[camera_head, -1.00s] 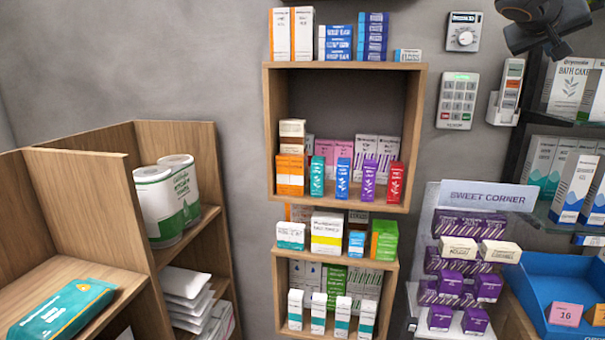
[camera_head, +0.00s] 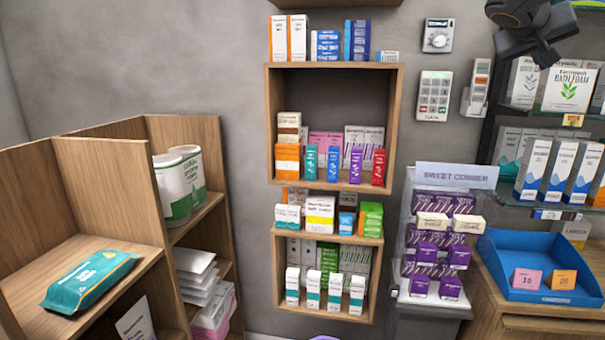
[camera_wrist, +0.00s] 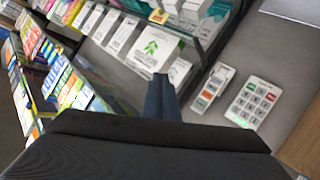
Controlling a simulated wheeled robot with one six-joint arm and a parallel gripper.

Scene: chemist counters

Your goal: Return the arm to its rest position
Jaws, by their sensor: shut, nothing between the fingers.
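My gripper shows in the wrist view, its two dark fingers (camera_wrist: 161,98) pressed together with nothing between them. It points toward a wall with a keypad and a shelf of boxes, and touches nothing that I can see. In the head view, part of my dark arm (camera_head: 532,25) hangs at the top right corner, in front of the wall and above the glass shelves.
A wooden wall shelf (camera_head: 397,125) with medicine boxes stands in the middle. A sweet stand (camera_head: 455,177) and a blue tray (camera_head: 500,240) are at right. Glass shelves (camera_head: 590,208) hold boxes at far right. A teal pack (camera_head: 92,280) lies on a wooden unit at left.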

